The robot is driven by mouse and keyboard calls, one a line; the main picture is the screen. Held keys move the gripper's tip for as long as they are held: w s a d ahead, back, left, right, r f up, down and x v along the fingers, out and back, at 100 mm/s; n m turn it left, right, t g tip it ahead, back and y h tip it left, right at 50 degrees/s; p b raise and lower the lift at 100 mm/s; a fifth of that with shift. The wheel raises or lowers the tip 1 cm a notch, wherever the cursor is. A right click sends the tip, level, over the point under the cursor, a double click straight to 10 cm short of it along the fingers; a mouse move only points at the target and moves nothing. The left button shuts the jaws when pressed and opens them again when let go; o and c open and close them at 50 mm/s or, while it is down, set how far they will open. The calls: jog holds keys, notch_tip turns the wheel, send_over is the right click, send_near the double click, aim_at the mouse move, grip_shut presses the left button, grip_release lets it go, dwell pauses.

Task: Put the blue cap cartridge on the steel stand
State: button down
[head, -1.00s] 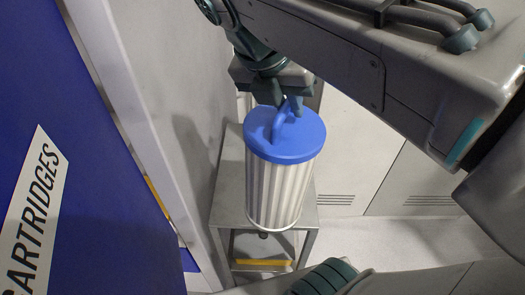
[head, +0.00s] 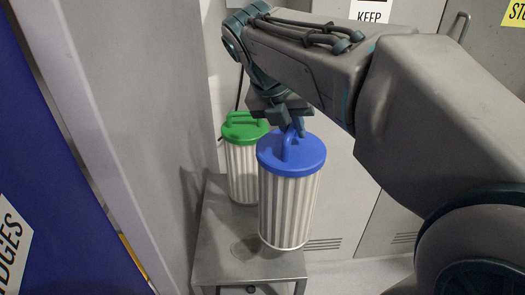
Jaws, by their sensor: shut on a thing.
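The blue cap cartridge (head: 287,205) is upright, with a pleated white body and a blue lid with a loop handle. My gripper (head: 290,128) is above the lid, shut on that handle. The steel stand (head: 222,262) is below, and the cartridge's bottom overlaps the front right part of its top in the picture. I cannot tell whether the bottom touches the stand or hangs above it. A darker round patch shows on the stand top just left of the cartridge's bottom.
A green cap cartridge (head: 240,172) stands upright on the back of the stand, behind and left of the blue one, partly covered by it. A grey wall panel (head: 130,100) and a blue panel (head: 50,170) are at the left. Grey cabinets (head: 345,190) stand behind at the right.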

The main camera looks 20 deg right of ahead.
jog(key=w+a+f, duration=0.5)
jog(key=a+f, duration=0.3)
jog(key=f, duration=0.2)
jog(key=shift+a+p, duration=0.3)
jog(key=shift+a, duration=0.05)
jog(key=shift+f, duration=0.1)
jog(key=c, duration=1.4)
grip_release()
